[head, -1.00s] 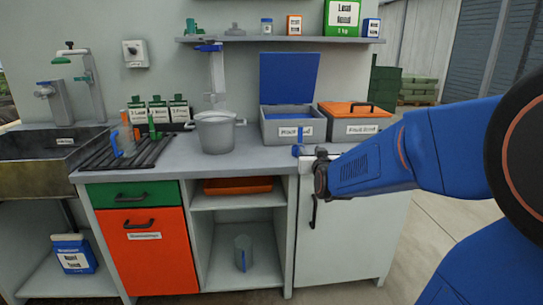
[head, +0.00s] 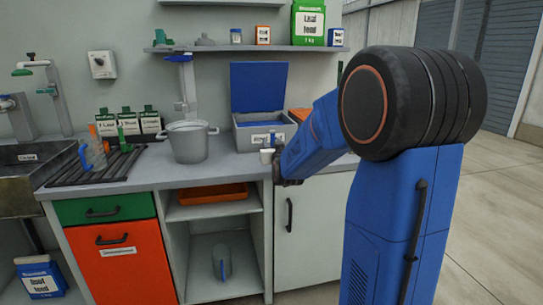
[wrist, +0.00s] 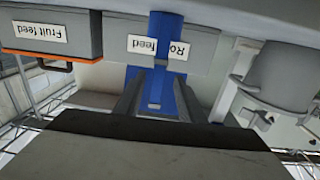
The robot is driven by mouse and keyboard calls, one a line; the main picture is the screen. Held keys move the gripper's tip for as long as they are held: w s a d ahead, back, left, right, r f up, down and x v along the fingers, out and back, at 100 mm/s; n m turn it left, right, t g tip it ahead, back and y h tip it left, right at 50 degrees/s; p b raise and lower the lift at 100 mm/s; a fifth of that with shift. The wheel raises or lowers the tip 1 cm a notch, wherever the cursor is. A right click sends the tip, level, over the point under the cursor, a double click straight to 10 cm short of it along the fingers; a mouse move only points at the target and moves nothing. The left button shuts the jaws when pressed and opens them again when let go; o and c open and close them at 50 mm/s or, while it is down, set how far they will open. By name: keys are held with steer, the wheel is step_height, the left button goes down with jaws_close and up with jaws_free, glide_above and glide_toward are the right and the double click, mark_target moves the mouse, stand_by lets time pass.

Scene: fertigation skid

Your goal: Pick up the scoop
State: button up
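A narrow blue upright piece, which looks like the scoop (wrist: 166,30), stands in front of the Root feed label in the wrist view, where the picture is upside down. In the head view a small blue piece (head: 272,138) shows at the same bin front, with a small white part below it; its full shape is unclear. My gripper (wrist: 160,78) points at the bin, its two grey fingers apart on either side of blue. I see no clear contact. In the head view my wrist hides most of the fingers.
The Root feed bin (head: 242,136) has its blue lid (head: 258,88) raised. The orange-lidded Fruit feed bin (wrist: 52,32) is beside it. A grey pot (head: 188,144) stands left on the counter. A shelf (head: 250,48) with packages runs above.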

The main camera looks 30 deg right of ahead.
steer(key=shift+x, duration=3.35)
steer(key=shift+s+d+f, duration=0.1)
jaws_close()
